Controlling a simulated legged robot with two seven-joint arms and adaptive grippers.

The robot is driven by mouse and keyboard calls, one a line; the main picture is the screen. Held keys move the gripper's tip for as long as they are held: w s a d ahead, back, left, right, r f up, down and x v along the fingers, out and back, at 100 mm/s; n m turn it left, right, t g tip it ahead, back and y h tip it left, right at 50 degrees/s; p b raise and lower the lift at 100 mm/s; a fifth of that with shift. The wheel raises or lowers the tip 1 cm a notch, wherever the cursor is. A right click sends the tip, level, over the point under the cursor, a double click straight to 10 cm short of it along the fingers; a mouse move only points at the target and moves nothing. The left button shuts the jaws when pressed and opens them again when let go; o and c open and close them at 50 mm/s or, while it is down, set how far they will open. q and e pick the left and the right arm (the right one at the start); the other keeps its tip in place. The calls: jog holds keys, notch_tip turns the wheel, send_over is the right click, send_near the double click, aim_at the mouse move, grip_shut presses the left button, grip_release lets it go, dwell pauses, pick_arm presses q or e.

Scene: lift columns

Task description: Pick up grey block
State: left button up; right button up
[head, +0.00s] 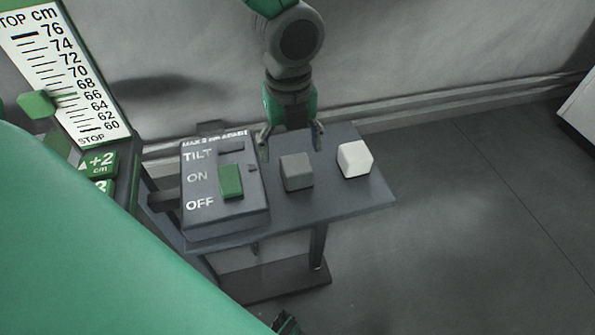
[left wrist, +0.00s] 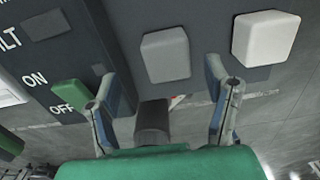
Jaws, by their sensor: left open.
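The grey block (head: 297,171) sits on the small dark table (head: 352,204), between the switch box and a white block. My left gripper (head: 291,140) is open and empty, pointing down just behind and above the grey block in the head view. In the left wrist view the grey block (left wrist: 166,54) lies beyond the spread fingertips (left wrist: 168,88), roughly centred between them. The fingers do not appear to touch it. My right gripper cannot be made out.
A white block (head: 355,160) stands right of the grey block. A switch box (head: 226,214) marked TILT, ON and OFF, with a green switch (head: 232,182), stands on the left. A height scale (head: 62,75) is at the upper left.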

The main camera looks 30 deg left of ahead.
aim_at(295, 163)
pick_arm(q)
jog(key=shift+a+f, duration=0.15)
jog(key=shift+f, duration=0.15)
jog(key=f, duration=0.1)
jog(key=d+f+b, duration=0.1)
jog(key=f, duration=0.1)
jog(key=f+b, duration=0.1)
jog(key=shift+w+d+f, duration=0.15)
jog(key=shift+d+f, duration=0.05)
jog(key=shift+d, duration=0.3)
jog(key=shift+a, duration=0.5)
grip_shut()
